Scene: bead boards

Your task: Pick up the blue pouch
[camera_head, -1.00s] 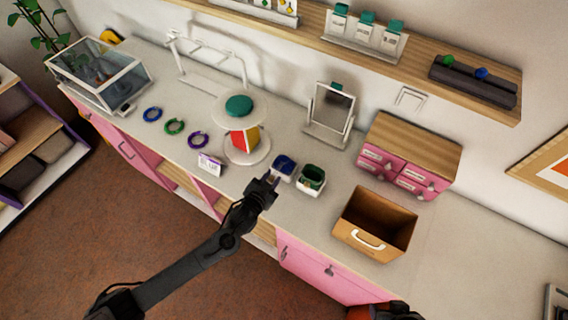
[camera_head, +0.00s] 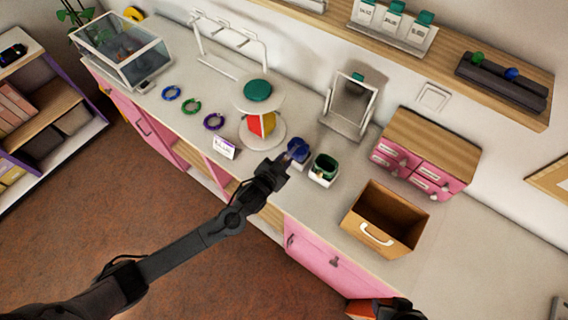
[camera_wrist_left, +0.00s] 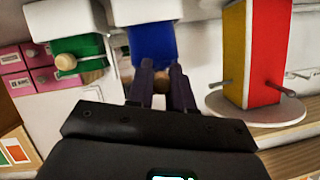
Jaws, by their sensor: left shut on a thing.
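The blue pouch (camera_head: 298,149) is at the front of the counter, at the tip of my left gripper (camera_head: 285,162).
A green pouch (camera_head: 325,165) in a white holder stands close on the right. A round stand (camera_head: 263,139) with a red and yellow block is on the left.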

